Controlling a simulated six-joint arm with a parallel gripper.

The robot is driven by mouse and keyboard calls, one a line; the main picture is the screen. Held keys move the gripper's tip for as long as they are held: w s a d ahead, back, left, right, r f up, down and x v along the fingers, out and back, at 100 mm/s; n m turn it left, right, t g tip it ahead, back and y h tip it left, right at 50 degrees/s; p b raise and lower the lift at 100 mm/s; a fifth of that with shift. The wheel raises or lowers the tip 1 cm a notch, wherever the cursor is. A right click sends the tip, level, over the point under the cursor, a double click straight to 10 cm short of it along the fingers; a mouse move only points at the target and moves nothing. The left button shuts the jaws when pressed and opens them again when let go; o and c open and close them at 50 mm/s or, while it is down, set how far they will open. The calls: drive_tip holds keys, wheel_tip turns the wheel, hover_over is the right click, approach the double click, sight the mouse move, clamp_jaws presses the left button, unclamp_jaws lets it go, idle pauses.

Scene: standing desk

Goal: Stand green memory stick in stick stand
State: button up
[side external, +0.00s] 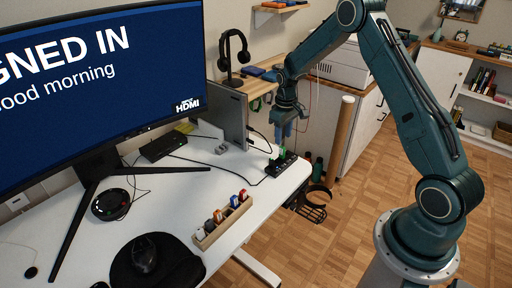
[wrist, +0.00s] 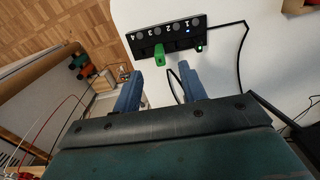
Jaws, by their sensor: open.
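The green memory stick (wrist: 160,54) stands out of a black hub (wrist: 168,39) with numbered ports, by the ports marked 2 and 3. In the side view the green stick (side external: 282,153) shows small on the hub (side external: 281,165) near the desk's right edge. My gripper (wrist: 159,70) is open and empty, its blue fingers pointing at the hub with the green stick between their lines, just ahead of the tips. In the side view my gripper (side external: 282,139) hangs just above the hub. The wooden stick stand (side external: 224,230) holds several coloured sticks, with a gap near its middle.
A monitor (side external: 100,90) fills the left. A grey upright panel (side external: 228,118) stands left of my gripper. A cable (wrist: 243,50) runs from the hub. A mouse (side external: 144,254) lies on a dark pad at the front. The desk between hub and stand is clear.

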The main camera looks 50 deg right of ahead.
sight(282, 147)
drive_tip(key=shift+f, duration=3.75)
clamp_jaws()
drive_tip(key=shift+r, duration=0.3)
drive_tip(key=shift+r, duration=0.35)
drive_tip(key=shift+r, duration=0.35)
drive_tip(key=shift+r, duration=0.35)
drive_tip(key=shift+r, duration=0.35)
